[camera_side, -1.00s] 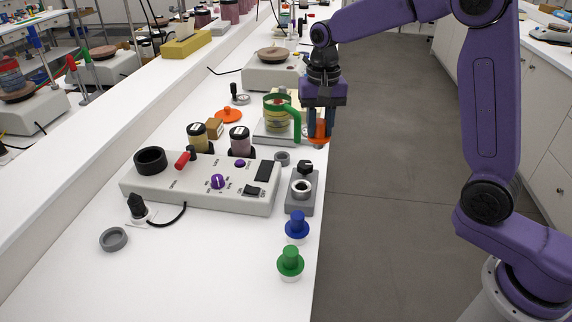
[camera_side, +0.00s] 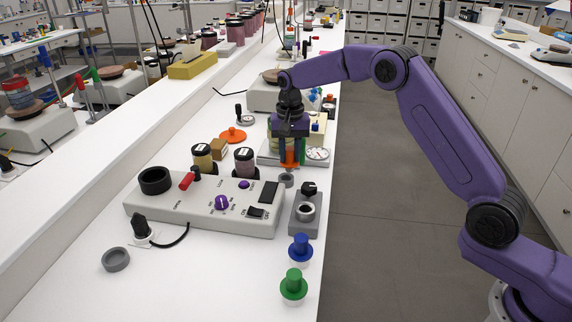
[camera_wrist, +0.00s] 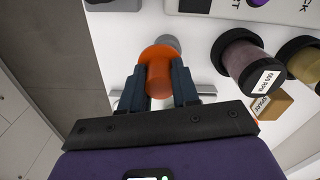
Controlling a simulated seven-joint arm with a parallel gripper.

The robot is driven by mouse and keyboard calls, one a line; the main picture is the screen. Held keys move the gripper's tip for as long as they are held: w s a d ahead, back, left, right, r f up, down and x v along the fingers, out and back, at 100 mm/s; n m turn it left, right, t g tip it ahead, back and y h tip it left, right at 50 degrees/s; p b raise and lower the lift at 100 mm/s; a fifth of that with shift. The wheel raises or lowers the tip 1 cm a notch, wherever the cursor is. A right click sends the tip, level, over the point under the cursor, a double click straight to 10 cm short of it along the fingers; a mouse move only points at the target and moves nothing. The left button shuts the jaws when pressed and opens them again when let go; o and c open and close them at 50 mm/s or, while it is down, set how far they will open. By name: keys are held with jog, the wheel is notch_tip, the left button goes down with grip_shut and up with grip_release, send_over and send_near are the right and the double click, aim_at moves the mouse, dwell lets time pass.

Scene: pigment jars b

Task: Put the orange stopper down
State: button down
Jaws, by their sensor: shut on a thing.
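The orange stopper (camera_side: 290,158) is between the fingers of my gripper (camera_side: 290,152), which is shut on it. In the wrist view my gripper (camera_wrist: 159,84) holds the orange stopper (camera_wrist: 158,68) by its knob, with the wide orange flange away from the palm. In the side view the stopper is in front of the scale with the round dial (camera_side: 317,154). I cannot tell whether its lower end touches anything. A blue stopper (camera_side: 300,247) and a green stopper (camera_side: 293,285) stand nearer on the white bench.
A grey ring (camera_side: 287,180) lies near the held stopper. The control box (camera_side: 150,207) and two dark-lidded jars, one yellow (camera_side: 203,161) and one mauve (camera_side: 244,164), stand to the left. An orange disc (camera_side: 232,135) lies farther back. The near-left bench is mostly clear.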

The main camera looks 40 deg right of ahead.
aim_at(286, 164)
jog(key=shift+w+a+f, duration=0.1)
jog(key=shift+w+f, duration=0.55)
jog(key=shift+f, duration=1.7)
jog(key=shift+f, duration=0.1)
jog(key=c, duration=0.8)
grip_release()
notch_tip(286, 164, up, 12)
jog(key=shift+r, duration=0.1)
